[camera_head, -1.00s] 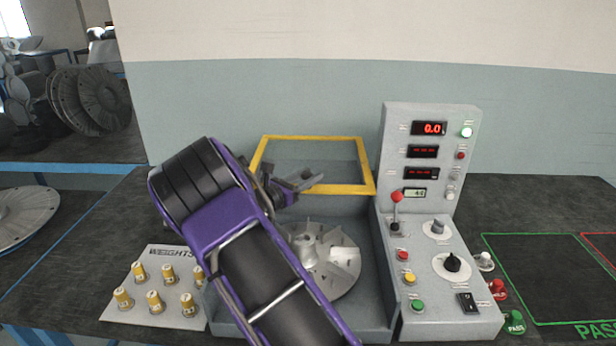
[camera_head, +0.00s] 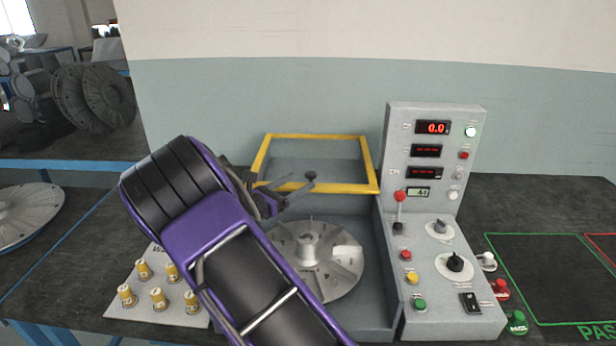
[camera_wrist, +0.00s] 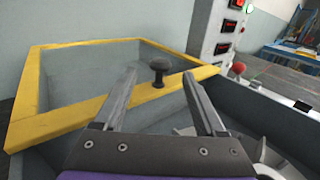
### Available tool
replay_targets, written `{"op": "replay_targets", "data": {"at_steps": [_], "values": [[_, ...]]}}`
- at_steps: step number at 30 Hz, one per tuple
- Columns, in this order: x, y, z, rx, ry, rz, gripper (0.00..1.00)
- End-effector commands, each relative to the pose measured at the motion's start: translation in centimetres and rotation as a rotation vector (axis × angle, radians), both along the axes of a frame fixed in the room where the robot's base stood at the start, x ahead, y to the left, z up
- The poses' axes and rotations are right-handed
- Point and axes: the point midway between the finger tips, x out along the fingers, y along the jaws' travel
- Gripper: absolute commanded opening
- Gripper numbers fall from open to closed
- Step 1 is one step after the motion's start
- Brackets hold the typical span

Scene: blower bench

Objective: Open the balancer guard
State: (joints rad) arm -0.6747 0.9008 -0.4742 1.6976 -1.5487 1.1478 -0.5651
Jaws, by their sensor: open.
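The balancer guard (camera_head: 372,160) is a clear panel in a yellow frame at the back of the grey balancer housing. It stands raised and tilted behind the bladed rotor (camera_head: 338,262), which is uncovered. A black knob (camera_head: 310,176) sticks out from the guard's front yellow bar; it also shows in the wrist view (camera_wrist: 159,66). My gripper (camera_wrist: 160,76) is open and empty. In the wrist view the knob appears between and just beyond its fingertips, with no visible contact. In the head view my gripper (camera_head: 298,185) is left of the knob, and my arm hides the housing's left side.
A control panel (camera_head: 432,160) with displays, buttons and a red-knobbed lever (camera_head: 399,197) stands right of the housing. A weights board (camera_head: 135,300) with several brass-coloured weights lies at left. A green-outlined area (camera_head: 540,270) on the right of the bench is empty.

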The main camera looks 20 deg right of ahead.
Motion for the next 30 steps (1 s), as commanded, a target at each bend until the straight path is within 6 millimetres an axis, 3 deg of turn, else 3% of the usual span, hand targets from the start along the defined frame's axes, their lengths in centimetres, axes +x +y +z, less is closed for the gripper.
{"op": "replay_targets", "data": {"at_steps": [6,13,19,30], "values": [[-3.0,4.8,0.1,0.001,0.001,0.004,0.73],[-5.4,8.3,0.0,0.001,0.001,0.003,0.73],[-6.2,9.4,0.0,0.0,0.0,0.001,0.73],[-6.3,9.6,0.2,0.012,-0.007,-0.003,0.73]]}}
